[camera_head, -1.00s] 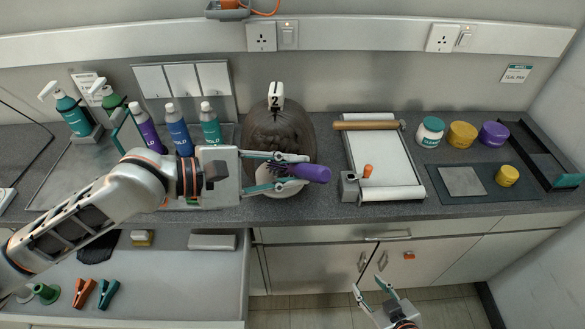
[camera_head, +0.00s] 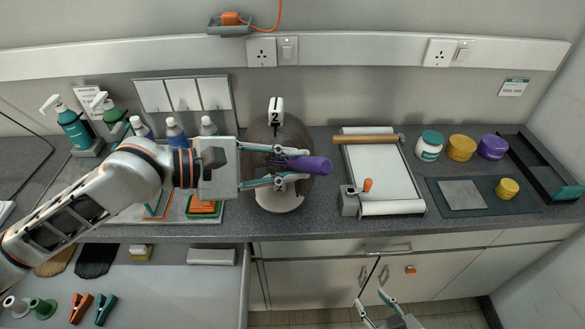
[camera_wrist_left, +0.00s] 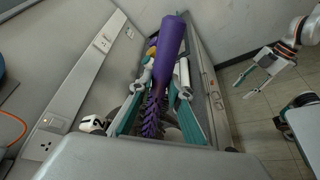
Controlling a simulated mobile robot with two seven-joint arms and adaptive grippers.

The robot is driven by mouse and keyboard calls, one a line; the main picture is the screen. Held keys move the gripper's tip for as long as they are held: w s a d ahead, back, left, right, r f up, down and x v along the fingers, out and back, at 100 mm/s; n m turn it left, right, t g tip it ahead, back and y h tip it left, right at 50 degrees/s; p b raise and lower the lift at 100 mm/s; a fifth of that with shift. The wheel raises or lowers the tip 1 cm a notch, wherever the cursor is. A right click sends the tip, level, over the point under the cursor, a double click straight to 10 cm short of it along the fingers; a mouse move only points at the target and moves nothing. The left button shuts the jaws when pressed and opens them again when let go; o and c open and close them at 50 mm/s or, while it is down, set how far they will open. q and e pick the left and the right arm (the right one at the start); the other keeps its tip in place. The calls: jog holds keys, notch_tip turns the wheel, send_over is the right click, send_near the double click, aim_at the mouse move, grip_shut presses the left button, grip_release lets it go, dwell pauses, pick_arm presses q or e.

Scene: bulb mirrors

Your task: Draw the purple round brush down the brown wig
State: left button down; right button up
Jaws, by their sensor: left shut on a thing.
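The brown wig (camera_head: 298,132) sits on a pale head form (camera_head: 280,201) under a white tag marked 2 (camera_head: 276,112). My left gripper (camera_head: 279,167) is shut on the purple round brush (camera_head: 313,165), whose handle points right. The gripper and brush are in front of the wig and hide part of it; I cannot tell whether the bristles touch the hair. In the left wrist view the brush's smooth handle (camera_wrist_left: 171,45) points away and its bristles (camera_wrist_left: 154,113) lie between the fingers. My right gripper (camera_head: 374,301) is open and empty, low in front of the cabinets.
Several bottles (camera_head: 176,135) stand left, partly behind my left arm. A white tray with a roller (camera_head: 378,165) stands right of the wig. Jars (camera_head: 461,148) and a dark mat (camera_head: 520,190) lie further right. An open drawer (camera_head: 170,290) juts out at front left.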

pick_arm(q)
jog(key=shift+w+r, duration=0.4)
jog(key=shift+r, duration=0.45)
jog(key=shift+w+f, duration=0.15)
jog(key=shift+w, duration=0.2)
dwell(0.8)
jog(key=shift+f, duration=0.1)
jog(key=f, duration=0.1)
jog(key=s+f, duration=0.1)
jog(key=f, duration=0.1)
jog(key=s+f, duration=0.1)
jog(key=f, duration=0.1)
jog(key=shift+f, duration=0.2)
dwell(0.6)
